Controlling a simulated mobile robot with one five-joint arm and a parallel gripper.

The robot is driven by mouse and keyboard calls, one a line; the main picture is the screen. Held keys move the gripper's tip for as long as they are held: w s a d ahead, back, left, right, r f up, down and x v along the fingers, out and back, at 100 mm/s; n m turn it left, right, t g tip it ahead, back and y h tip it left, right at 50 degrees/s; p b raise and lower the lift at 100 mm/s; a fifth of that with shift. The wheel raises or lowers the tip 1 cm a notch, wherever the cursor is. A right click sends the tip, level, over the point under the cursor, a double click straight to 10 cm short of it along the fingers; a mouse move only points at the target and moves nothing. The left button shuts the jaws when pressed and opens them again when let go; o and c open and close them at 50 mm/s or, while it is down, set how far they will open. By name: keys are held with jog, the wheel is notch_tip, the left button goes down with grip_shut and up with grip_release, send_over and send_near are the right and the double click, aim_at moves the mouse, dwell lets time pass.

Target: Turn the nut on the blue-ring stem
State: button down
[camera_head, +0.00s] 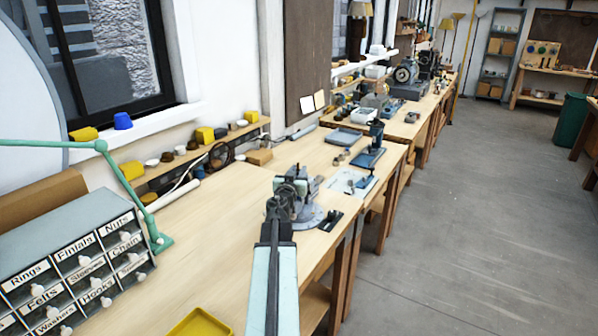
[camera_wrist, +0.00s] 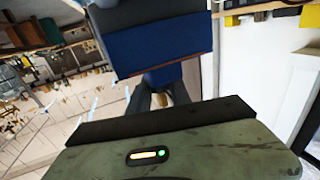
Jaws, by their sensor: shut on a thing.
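My gripper (camera_head: 284,208) is at the end of my arm, over the near workbench, right at a dark metal fixture (camera_head: 293,184) on a round grey base. In the wrist view its dark fingers (camera_wrist: 172,98) close around a small brass-coloured piece (camera_wrist: 181,93), mostly hidden between them. I cannot tell for sure from this whether that piece is the nut. The blue ring and the stem cannot be made out in the head view, where my arm and the fixture cover the spot.
A labelled drawer cabinet (camera_head: 75,265) and green lamp arm (camera_head: 125,190) stand at left. A yellow tray (camera_head: 200,323) is at the front. A blue stand (camera_head: 371,156) and grey tray (camera_head: 343,138) sit farther back. The bench middle (camera_head: 215,240) is clear.

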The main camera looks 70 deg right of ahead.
jog(key=m+g, duration=0.1)
jog(key=g, duration=0.1)
jog(key=m+g, duration=0.3)
jog(key=g, duration=0.1)
jog(key=shift+w+d+g+y, duration=0.15)
jog(key=shift+w+g+y, duration=0.1)
jog(key=shift+g+y, duration=0.15)
jog(key=m+g+y, duration=0.1)
jog(key=m+g, duration=0.1)
jog(key=g, duration=0.1)
jog(key=m+g+y, duration=0.2)
jog(key=m+g, duration=0.1)
jog(key=shift+d, duration=0.1)
jog(key=m+g+y, duration=0.4)
jog(key=y, duration=0.2)
jog(key=shift+r+g, duration=0.1)
jog(key=shift+g, duration=0.2)
jog(key=shift+s+m+g+y, duration=0.1)
jog(key=shift+m+g+y, duration=0.7)
jog(key=shift+m+y, duration=1.35)
jog(key=shift+a+y, duration=0.2)
jog(key=shift+y, duration=0.45)
jog(key=c, duration=1.2)
grip_release()
jog(key=shift+s, duration=0.1)
